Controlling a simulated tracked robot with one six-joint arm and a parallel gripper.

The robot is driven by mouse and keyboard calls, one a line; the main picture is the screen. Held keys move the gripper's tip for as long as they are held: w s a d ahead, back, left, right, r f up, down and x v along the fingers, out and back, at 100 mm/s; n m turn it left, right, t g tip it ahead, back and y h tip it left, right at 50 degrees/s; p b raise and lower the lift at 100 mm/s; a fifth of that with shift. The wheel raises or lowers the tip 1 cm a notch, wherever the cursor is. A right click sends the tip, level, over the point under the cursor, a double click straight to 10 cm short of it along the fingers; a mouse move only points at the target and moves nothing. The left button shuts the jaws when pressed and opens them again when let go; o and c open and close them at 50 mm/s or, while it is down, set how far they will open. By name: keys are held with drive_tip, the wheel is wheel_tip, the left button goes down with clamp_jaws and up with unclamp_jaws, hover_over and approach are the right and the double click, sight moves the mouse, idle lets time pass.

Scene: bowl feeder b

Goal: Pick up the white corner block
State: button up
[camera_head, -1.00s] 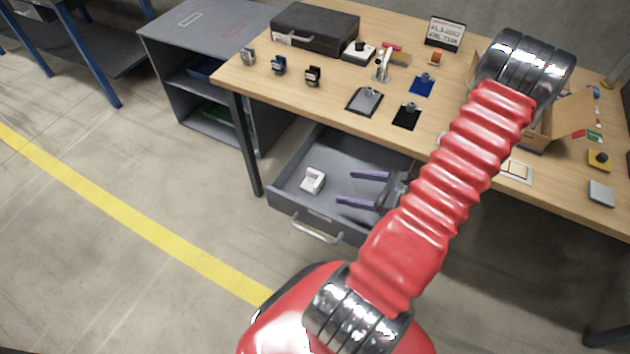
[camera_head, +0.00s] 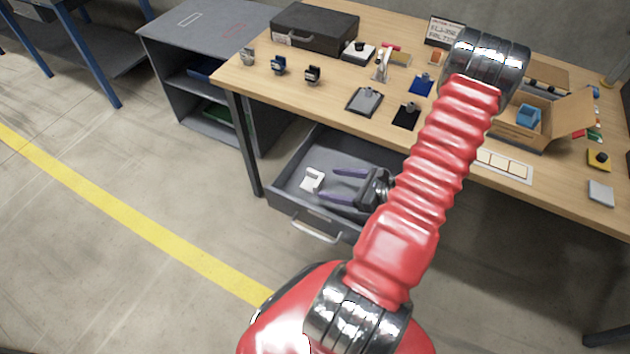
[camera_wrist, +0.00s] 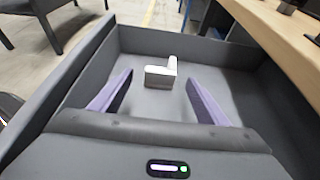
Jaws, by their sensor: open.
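The white corner block (camera_head: 312,180) lies on the floor of the open grey drawer (camera_head: 289,208), towards its left side. My gripper (camera_head: 328,184) is inside the drawer, to the right of the block, with its two purple fingers apart and pointing at it. In the wrist view the L-shaped block (camera_wrist: 160,76) sits ahead of the fingertips, between the lines of the two fingers (camera_wrist: 158,84). The block is upright on the drawer floor and not visibly touched. My gripper is open and empty.
The drawer walls rise around the gripper. The wooden table top (camera_head: 330,60) is above it, with several small parts, a black case (camera_head: 315,27) and an open cardboard box (camera_head: 520,133). The drawer handle (camera_head: 316,232) sticks out in front. Floor to the left is clear.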

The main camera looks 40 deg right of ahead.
sight(321, 182)
drive_tip(key=shift+x, duration=1.9)
drive_tip(key=shift+d, duration=0.1)
drive_tip(key=c, duration=1.1)
